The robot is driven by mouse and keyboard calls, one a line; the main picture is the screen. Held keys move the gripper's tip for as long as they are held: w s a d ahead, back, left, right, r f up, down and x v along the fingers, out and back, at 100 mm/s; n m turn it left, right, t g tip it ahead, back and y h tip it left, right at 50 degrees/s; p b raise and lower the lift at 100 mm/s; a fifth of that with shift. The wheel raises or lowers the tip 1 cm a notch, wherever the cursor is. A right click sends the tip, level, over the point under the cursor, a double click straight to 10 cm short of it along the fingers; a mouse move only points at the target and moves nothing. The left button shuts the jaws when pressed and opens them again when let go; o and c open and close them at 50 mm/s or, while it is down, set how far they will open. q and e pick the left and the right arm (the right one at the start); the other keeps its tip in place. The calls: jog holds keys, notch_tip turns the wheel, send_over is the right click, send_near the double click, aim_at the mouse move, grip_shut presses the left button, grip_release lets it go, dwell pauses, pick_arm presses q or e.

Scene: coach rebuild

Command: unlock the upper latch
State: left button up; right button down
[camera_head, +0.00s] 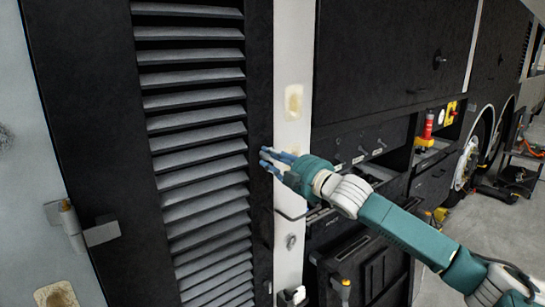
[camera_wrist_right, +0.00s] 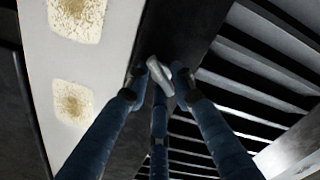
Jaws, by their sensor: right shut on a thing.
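The louvered black door (camera_head: 258,60) fills the left half of the head view. My right gripper (camera_head: 268,159) is at the door's right edge, beside the white post, with its blue fingers pointing left. In the wrist view my right gripper (camera_wrist_right: 160,80) has its fingers closed around a small grey metal piece, the upper latch (camera_wrist_right: 161,74), on the black door frame. The latch is hidden behind the fingers in the head view. My left gripper is in neither view.
A white post (camera_head: 292,65) with worn patches stands right of the door. A hinge (camera_head: 75,226) is at the door's left. Dark panels with a red-and-yellow device (camera_head: 428,126) lie further right. Open floor (camera_head: 440,285) shows at lower right.

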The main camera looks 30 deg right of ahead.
jog(key=m+p, duration=0.1)
jog(key=m, duration=0.3)
jog(key=shift+a+f+m, duration=0.1)
jog(key=shift+m, duration=0.3)
jog(key=shift+m+p, duration=1.25)
jog(key=shift+m, duration=1.25)
